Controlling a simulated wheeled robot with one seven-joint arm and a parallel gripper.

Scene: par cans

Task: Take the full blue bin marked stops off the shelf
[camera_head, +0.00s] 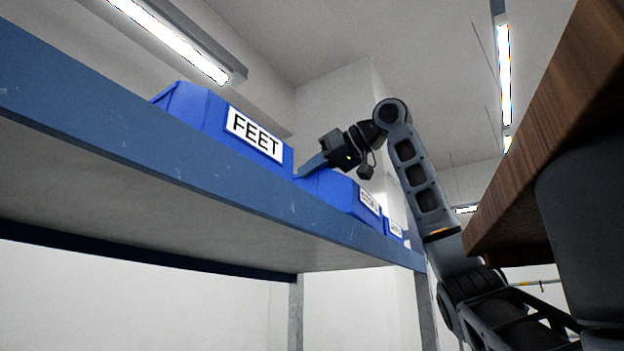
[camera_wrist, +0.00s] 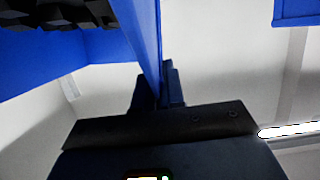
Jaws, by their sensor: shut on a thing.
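A blue bin (camera_head: 338,188) sits in the middle of the row at the shelf's front edge. Its white label (camera_head: 369,201) is too small and slanted to read surely. My gripper (camera_head: 312,163) is over its left end, beside the FEET bin. In the wrist view, my gripper (camera_wrist: 157,95) is shut on a thin blue bin wall (camera_wrist: 150,40), one finger on each side. Black pieces (camera_wrist: 60,12) lie inside that bin at the upper left. From the head view, the bin's inside and its underside are hidden.
A blue bin marked FEET (camera_head: 215,120) stands close on the left. A smaller-looking labelled blue bin (camera_head: 393,228) is farther right on the blue-edged shelf (camera_head: 130,145). Another blue bin part (camera_wrist: 295,12) shows in the wrist view. A wooden top (camera_head: 540,130) overhangs at the right.

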